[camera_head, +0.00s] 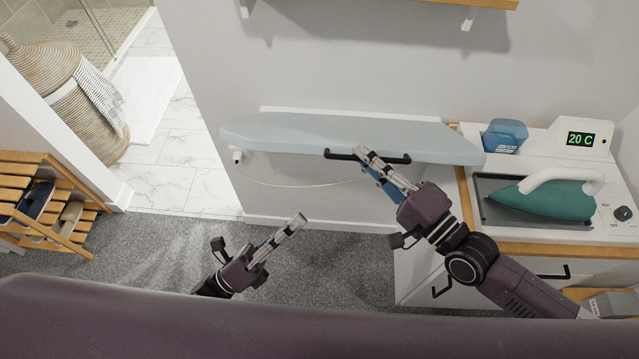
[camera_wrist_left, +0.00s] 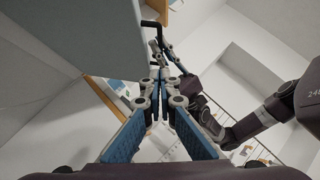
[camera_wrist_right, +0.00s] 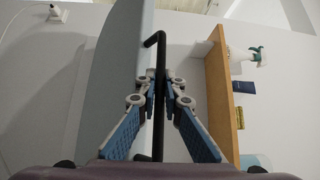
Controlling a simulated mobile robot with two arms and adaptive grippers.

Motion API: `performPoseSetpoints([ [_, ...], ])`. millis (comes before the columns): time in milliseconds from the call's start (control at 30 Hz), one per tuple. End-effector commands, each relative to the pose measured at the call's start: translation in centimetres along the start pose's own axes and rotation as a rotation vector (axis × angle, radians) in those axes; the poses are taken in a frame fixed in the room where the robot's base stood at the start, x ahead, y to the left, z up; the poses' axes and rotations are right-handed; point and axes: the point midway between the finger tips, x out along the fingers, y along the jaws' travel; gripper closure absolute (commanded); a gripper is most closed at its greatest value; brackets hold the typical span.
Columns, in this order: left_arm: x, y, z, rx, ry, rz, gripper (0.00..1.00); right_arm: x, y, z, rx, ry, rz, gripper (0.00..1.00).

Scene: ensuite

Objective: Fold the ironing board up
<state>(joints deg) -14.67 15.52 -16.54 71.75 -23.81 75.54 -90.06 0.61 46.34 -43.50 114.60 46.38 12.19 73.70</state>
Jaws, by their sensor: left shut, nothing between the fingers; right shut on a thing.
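The ironing board (camera_head: 310,130), pale blue-grey and long, juts out from the wall and looks roughly level. A black bar handle (camera_head: 399,160) runs along its near edge. My right gripper (camera_head: 364,155) is shut on this handle near its middle. The right wrist view shows the handle (camera_wrist_right: 160,65) between the fingers, with the board (camera_wrist_right: 115,75) to the left. My left gripper (camera_head: 300,220) is shut and empty, in front of and below the board, apart from it. The left wrist view shows the board's surface (camera_wrist_left: 60,40) at upper left.
A counter to the right carries a teal iron (camera_head: 558,200) on its tray, a blue water container (camera_head: 505,135) and a display reading 20 C (camera_head: 581,139). Below it are drawers with black handles (camera_head: 552,272). A woven basket (camera_head: 75,100) and slatted rack (camera_head: 50,195) stand left. Carpet in front is clear.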

Motion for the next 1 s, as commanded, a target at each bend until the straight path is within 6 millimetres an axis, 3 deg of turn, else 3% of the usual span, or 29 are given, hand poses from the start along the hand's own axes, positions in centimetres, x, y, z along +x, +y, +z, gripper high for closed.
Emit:
performPoseSetpoints([
  [167, 2.4, -0.3, 0.1, 0.006, 0.0, -0.011, 1.0, 0.1, -0.3, -0.1, -0.002, 0.001, -0.006, 1.0],
  [533, 10.2, -0.2, 0.1, 0.004, -0.001, -0.008, 1.0, 0.1, -0.3, -0.1, -0.002, 0.001, -0.006, 1.0],
  [700, 11.7, -0.2, 2.0, 0.005, 0.001, -0.005, 1.0, 0.1, -0.3, -0.1, -0.002, 0.001, -0.006, 1.0],
  [1000, 12.6, -0.1, 2.9, 0.002, 0.001, -0.003, 1.0, 0.1, -0.3, -0.1, -0.002, 0.002, -0.007, 1.0],
])
